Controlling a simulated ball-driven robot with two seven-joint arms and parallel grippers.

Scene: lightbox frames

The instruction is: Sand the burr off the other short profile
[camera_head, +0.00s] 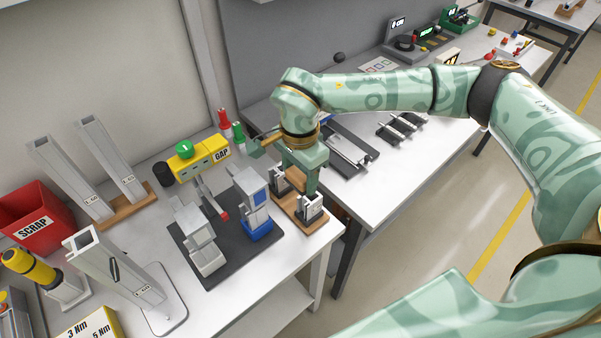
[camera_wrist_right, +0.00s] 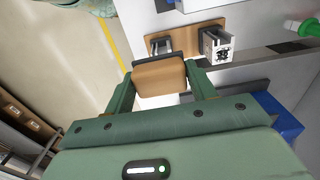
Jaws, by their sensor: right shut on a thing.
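My right gripper (camera_head: 298,182) is over the wooden stand (camera_head: 293,213) at the table's right end. It is shut on a tan sanding block (camera_wrist_right: 158,76), clear between the fingers in the right wrist view. Two short metal profiles stand on the wood. One profile (camera_head: 311,206) is at the near end; the other (camera_head: 280,184) is at the far end, partly behind the gripper. In the wrist view one profile (camera_wrist_right: 216,46) with a dark printed mark stands free to the right; the other is partly behind the block. Contact and burr cannot be made out. My left gripper is not in view.
A dark mat (camera_head: 223,250) with a grey vise and a blue vise (camera_head: 253,222) lies left of the stand. A yellow GAP box (camera_head: 200,158), red SCRAP bin (camera_head: 35,222) and tall profiles (camera_head: 110,155) stand farther left. A second table with rails (camera_head: 345,150) is behind.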

